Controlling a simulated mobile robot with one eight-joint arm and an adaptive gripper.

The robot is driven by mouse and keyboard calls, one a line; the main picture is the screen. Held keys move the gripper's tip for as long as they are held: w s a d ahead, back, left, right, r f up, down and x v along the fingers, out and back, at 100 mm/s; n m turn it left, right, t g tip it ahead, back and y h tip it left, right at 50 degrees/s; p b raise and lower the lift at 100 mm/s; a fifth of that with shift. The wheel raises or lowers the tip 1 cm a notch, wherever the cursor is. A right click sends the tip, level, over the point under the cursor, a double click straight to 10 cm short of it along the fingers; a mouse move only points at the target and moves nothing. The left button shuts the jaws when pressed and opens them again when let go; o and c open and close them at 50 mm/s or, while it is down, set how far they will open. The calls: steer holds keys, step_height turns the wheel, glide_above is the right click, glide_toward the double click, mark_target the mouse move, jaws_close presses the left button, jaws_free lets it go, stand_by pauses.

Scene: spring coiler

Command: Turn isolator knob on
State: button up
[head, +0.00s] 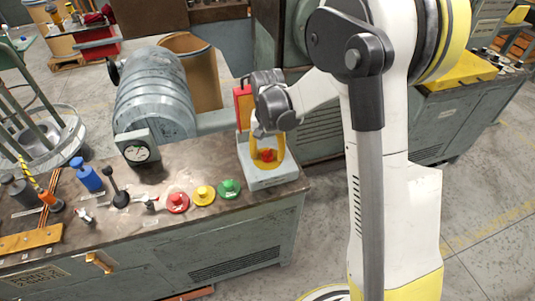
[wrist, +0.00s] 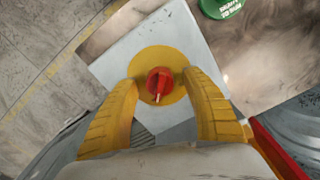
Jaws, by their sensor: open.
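The isolator knob (wrist: 160,83) is red with a pale pointer mark. It sits on a round yellow plate (wrist: 150,60) on a light grey box (wrist: 115,53). In the wrist view the pointer points down toward my gripper's palm. In the head view the knob (head: 266,155) shows on the box at the bench's right end. My gripper (wrist: 160,88) is open, with one yellow finger on each side of the knob. I cannot tell whether the fingers touch it. In the head view my gripper (head: 268,145) is over the box and partly covers the yellow plate.
Red (head: 177,202), yellow (head: 203,194) and green (head: 229,188) buttons stand left of the box. A gauge (head: 137,150), a black lever (head: 117,190) and a blue knob (head: 88,176) are further left. A red part (head: 243,103) rises behind the box. Open floor lies to the right.

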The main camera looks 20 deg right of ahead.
mark_target(268, 152)
step_height(268, 152, up, 12)
stand_by(0.4)
steer(key=shift+f, duration=0.15)
steer(key=s+r+n+t, duration=0.2)
steer(key=s+r+t, duration=0.1)
steer(key=s, duration=0.7)
steer(key=s+r+n+t, duration=0.2)
steer(key=s+r+t, duration=0.1)
steer(key=s, duration=0.7)
steer(key=shift+n+t, duration=0.3)
steer(key=shift+t, duration=0.2)
